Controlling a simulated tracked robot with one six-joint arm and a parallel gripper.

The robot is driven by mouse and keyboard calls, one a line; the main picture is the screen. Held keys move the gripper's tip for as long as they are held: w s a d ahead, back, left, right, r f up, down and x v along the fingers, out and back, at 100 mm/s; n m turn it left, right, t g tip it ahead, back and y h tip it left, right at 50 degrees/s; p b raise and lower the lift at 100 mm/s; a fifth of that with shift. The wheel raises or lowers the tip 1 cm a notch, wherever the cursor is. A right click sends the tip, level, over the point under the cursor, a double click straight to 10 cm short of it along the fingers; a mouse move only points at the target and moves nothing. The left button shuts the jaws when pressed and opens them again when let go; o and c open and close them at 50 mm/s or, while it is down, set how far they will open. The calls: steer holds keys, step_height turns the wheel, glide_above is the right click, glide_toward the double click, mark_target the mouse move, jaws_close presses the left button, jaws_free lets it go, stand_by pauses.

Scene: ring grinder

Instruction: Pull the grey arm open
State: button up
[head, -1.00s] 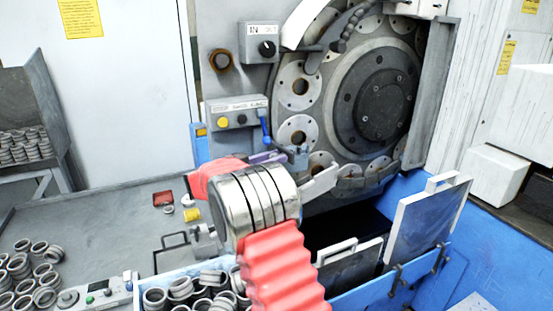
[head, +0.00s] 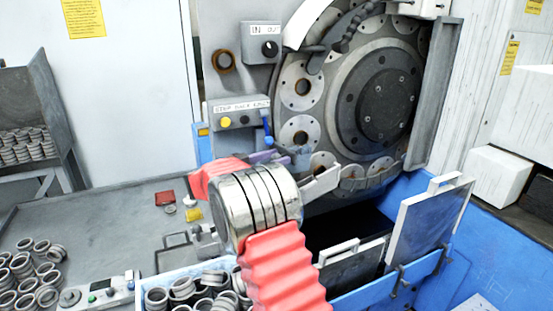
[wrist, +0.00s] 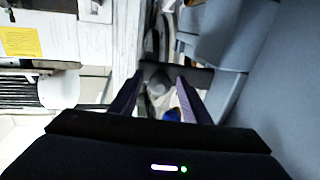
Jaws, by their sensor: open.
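A light grey bar (head: 322,183) sticks out to the right from behind my wrist, at the lower front of the grinder's round disc; I take it as the grey arm, though its left end is hidden. My gripper (head: 268,157) shows as purple fingers past my silver wrist, close to the small grey bracket (head: 301,157) at the disc's lower left. In the wrist view my gripper (wrist: 158,88) is open, with two purple fingers apart. A rounded grey part (wrist: 157,87) and a blue part (wrist: 173,114) show between or beyond them; I cannot tell any contact.
A control box (head: 240,112) with a blue lever (head: 267,131) stands just above my gripper. Blue machine walls (head: 345,295) and upright grey plates (head: 428,225) lie to the lower right. A bin of rings (head: 195,290) is below; the grey tabletop (head: 110,215) has clear room.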

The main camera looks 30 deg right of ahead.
steer(key=s+a, duration=0.2)
steer(key=a, duration=1.1)
